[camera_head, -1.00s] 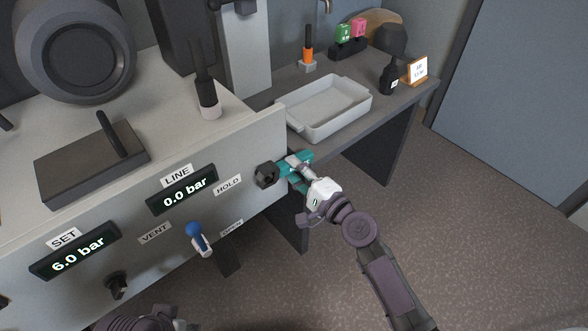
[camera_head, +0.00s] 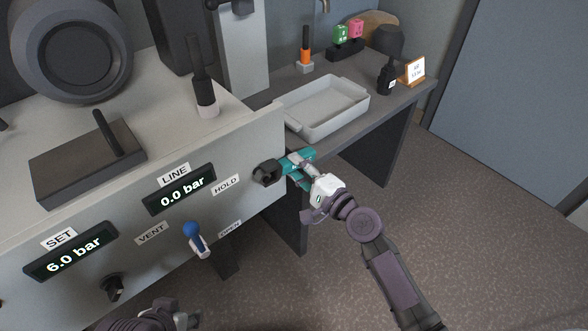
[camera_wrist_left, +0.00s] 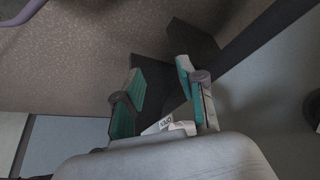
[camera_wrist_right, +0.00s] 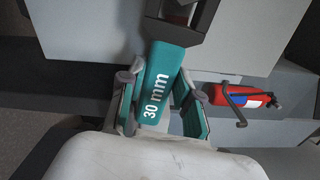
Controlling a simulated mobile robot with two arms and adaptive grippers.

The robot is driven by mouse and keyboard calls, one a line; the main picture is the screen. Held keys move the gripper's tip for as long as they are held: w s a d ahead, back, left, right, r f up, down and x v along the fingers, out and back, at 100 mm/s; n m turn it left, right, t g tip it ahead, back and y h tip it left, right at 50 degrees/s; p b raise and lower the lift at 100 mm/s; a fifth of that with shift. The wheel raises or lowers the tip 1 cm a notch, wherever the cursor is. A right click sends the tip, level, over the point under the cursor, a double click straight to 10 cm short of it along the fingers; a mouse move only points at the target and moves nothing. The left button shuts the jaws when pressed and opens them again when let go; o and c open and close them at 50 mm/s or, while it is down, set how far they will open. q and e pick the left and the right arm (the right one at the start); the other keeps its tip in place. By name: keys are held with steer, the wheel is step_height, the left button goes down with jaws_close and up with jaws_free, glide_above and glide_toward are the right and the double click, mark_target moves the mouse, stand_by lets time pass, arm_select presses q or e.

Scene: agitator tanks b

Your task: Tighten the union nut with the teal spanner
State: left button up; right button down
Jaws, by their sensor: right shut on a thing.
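The teal spanner (camera_head: 300,160), marked "30 mm" in the right wrist view (camera_wrist_right: 156,88), has a teal handle and a dark grey head. My right gripper (camera_head: 306,172) is shut on its handle; its fingers flank the handle in the right wrist view (camera_wrist_right: 160,100). The spanner's head is at the dark union nut (camera_head: 266,173) on the right end of the panel front. Nut and head blend together, so I cannot tell how fully the jaws sit around the nut. My left gripper (camera_wrist_left: 162,95) is open and empty, its teal-padded fingers apart; the head view shows only its edge at the bottom.
The panel has a blue-tipped lever (camera_head: 196,238), a dark knob (camera_head: 114,288), and displays reading LINE 0.0 bar (camera_head: 180,190) and SET 6.0 bar (camera_head: 72,250). A grey tray (camera_head: 330,107) stands on the side bench. A red extinguisher (camera_wrist_right: 235,96) shows in the right wrist view.

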arm_select(q)
steer(key=w+d+r+t+h+b, duration=0.1)
steer(key=w+d+r+t, duration=0.1)
steer(key=w, duration=0.5)
steer(key=shift+d+r+t+b, duration=0.3)
steer(key=shift+r+t, duration=0.25)
steer(key=shift+t, duration=0.65)
arm_select(e)
steer(key=shift+w+d+f, duration=0.35)
steer(key=shift+w+d, duration=0.15)
steer(key=shift+d, duration=0.3)
steer(key=shift+w+d+f, duration=0.35)
steer(key=shift+w+d, duration=0.1)
steer(key=shift+d, duration=0.3)
arm_select(q)
steer(key=shift+w+d+r, duration=0.1)
steer(key=shift+w+r, duration=0.15)
steer(key=shift+w, duration=0.3)
arm_select(e)
steer(key=v, duration=0.4)
steer(key=shift+s+d+r, duration=0.15)
steer(key=shift+s+d, duration=0.1)
